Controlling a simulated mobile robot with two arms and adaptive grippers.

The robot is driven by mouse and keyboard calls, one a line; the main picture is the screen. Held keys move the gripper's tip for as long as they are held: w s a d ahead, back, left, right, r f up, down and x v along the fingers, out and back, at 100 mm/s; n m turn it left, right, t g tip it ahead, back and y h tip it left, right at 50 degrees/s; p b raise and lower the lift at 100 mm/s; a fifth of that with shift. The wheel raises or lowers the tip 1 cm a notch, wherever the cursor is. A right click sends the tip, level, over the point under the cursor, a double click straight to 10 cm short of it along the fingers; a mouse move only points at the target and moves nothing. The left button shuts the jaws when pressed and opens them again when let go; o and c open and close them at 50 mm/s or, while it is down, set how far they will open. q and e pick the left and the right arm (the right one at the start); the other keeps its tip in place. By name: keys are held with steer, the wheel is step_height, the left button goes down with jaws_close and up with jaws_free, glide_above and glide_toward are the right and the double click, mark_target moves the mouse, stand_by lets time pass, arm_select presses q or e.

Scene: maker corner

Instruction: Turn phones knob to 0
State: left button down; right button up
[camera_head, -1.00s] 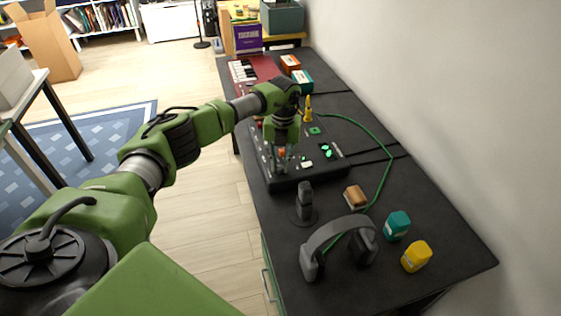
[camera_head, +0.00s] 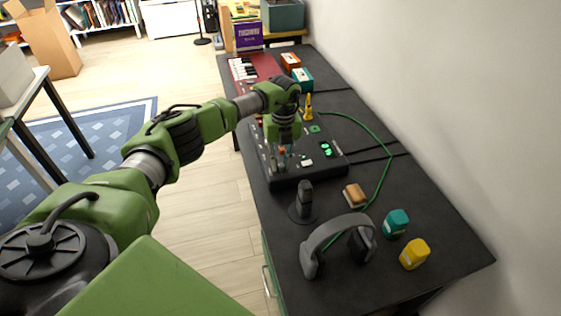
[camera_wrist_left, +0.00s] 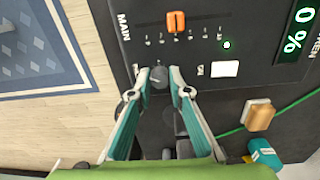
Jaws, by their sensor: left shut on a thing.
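The black mixer (camera_head: 320,172) lies on the dark worktop, with green lights and a white button on top. My left gripper (camera_head: 283,157) reaches down onto its near left part. In the left wrist view, the two teal fingers (camera_wrist_left: 159,74) are closed around a small dark grey knob (camera_wrist_left: 159,78). No "phones" label or pointer mark is readable at this knob. Above it is an orange slider (camera_wrist_left: 176,22) beside the word MAIN. A green display (camera_wrist_left: 299,30) at the right shows 0 %. My right gripper is not in view.
Grey headphones (camera_head: 338,240), a dark stand (camera_head: 304,203), a brown block (camera_head: 355,195), a teal bottle (camera_head: 396,223) and a yellow bottle (camera_head: 415,253) stand nearer. A green cable (camera_head: 385,165) runs along the right. A red keyboard (camera_head: 262,68) lies beyond the mixer.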

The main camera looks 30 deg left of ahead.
mark_target(282, 164)
arm_select(q)
steer(key=c, duration=1.9)
jaws_free()
step_height(282, 164, up, 12)
steer(key=shift+w+d+r, duration=0.1)
steer(key=shift+w+d, duration=0.05)
